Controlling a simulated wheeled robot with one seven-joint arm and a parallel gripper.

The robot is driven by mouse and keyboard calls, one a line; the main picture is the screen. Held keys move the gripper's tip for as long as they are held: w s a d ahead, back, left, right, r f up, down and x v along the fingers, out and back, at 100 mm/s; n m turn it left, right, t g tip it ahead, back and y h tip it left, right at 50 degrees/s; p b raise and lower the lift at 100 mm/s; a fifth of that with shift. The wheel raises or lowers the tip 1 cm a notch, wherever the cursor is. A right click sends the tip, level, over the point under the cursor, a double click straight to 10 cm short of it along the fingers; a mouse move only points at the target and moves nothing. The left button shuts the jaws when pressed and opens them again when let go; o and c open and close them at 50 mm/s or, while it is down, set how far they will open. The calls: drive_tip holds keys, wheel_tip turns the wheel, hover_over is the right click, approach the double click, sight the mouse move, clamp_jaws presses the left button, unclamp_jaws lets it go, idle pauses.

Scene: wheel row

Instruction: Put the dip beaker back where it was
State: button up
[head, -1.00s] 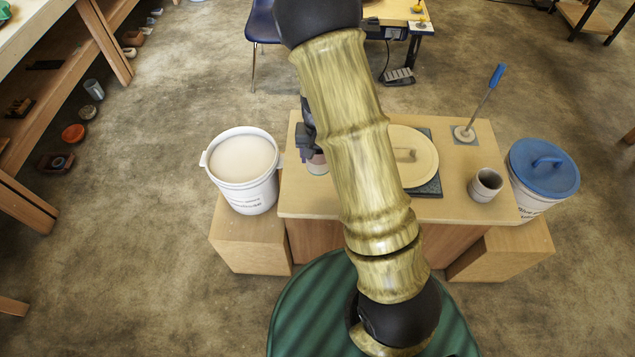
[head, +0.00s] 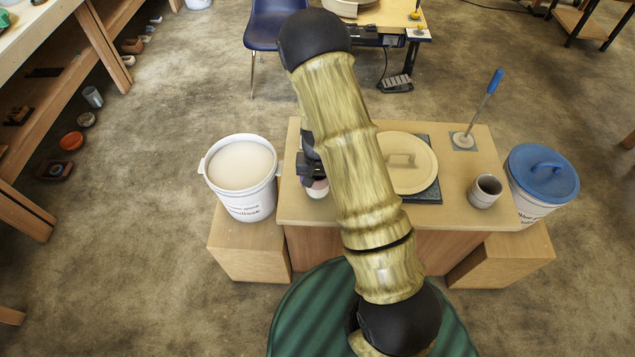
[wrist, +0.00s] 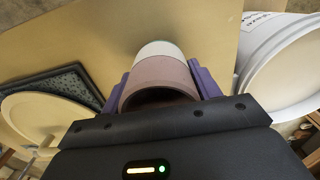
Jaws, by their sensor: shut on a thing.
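The dip beaker is a pinkish cup with a pale end; it shows between my fingers in the wrist view (wrist: 160,82) and partly below my gripper in the head view (head: 317,189). My gripper (wrist: 161,78) is shut on it, with a purple finger on each side. In the head view the beaker is at the left part of the wooden table (head: 295,208), near its front edge. I cannot tell whether its base touches the tabletop. My arm hides part of the table.
A white bucket of pale liquid (head: 242,168) stands close on the left. A round pale lid-like disc with a handle (head: 418,172) lies on a dark mat (head: 431,192). A grey cup (head: 485,191), a blue-handled tool (head: 484,108) and a blue-lidded bucket (head: 542,172) are at right.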

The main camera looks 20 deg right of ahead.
drive_tip(key=shift+f, duration=0.6)
drive_tip(key=shift+f, duration=0.1)
drive_tip(key=o, duration=1.1)
wheel_tip(320, 180, up, 12)
drive_tip(key=shift+p, duration=0.35)
drive_tip(key=shift+r, duration=0.2)
